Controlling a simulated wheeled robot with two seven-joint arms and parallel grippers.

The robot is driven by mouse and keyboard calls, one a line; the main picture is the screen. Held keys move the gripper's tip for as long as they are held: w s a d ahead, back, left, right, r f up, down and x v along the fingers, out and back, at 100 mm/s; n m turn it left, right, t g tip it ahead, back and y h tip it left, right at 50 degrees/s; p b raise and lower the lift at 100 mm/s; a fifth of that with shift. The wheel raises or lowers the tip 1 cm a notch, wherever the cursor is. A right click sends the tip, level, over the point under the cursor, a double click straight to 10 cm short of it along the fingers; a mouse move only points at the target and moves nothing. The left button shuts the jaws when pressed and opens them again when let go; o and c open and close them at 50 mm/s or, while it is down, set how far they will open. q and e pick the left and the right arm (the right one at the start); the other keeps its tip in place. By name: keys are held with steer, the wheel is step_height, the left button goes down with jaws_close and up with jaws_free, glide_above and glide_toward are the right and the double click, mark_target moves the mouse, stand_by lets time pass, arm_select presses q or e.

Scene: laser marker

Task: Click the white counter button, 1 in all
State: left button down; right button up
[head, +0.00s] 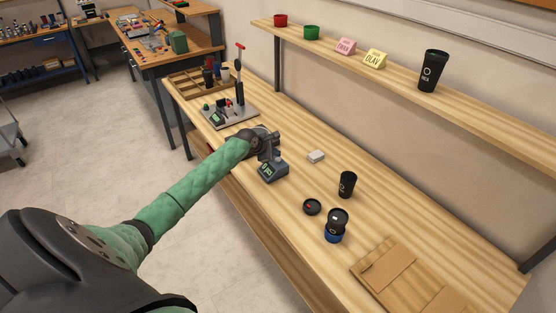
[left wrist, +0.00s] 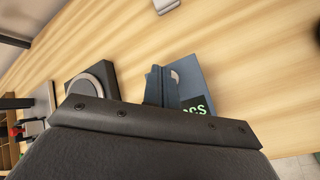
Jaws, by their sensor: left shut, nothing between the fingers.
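The counter (head: 272,171) is a small blue-grey box with a green-lit display, on the wooden bench. In the left wrist view the counter (left wrist: 198,82) is beside my fingers, its display partly cut off by my gripper body. A pale round part, apparently the white button (left wrist: 176,77), shows at the finger edge, partly hidden. My left gripper (head: 272,154) points down just behind the counter's display; its fingers (left wrist: 156,84) are shut and empty. I cannot tell whether the fingertips touch the button. My right gripper is not in view.
A dark round-topped device (left wrist: 92,82) stands next to my fingers. A small white block (head: 316,156), a black cup (head: 347,184), a small black dish (head: 312,207) and a lever-press fixture (head: 231,112) stand on the bench. A shelf (head: 380,75) runs along the wall.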

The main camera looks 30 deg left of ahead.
arm_select(q)
steer(key=shift+f+p, duration=0.3)
steer(key=shift+p, duration=0.1)
steer(key=shift+f, duration=0.65)
steer(key=shift+r+p, duration=0.95)
steer(key=shift+p, duration=0.2)
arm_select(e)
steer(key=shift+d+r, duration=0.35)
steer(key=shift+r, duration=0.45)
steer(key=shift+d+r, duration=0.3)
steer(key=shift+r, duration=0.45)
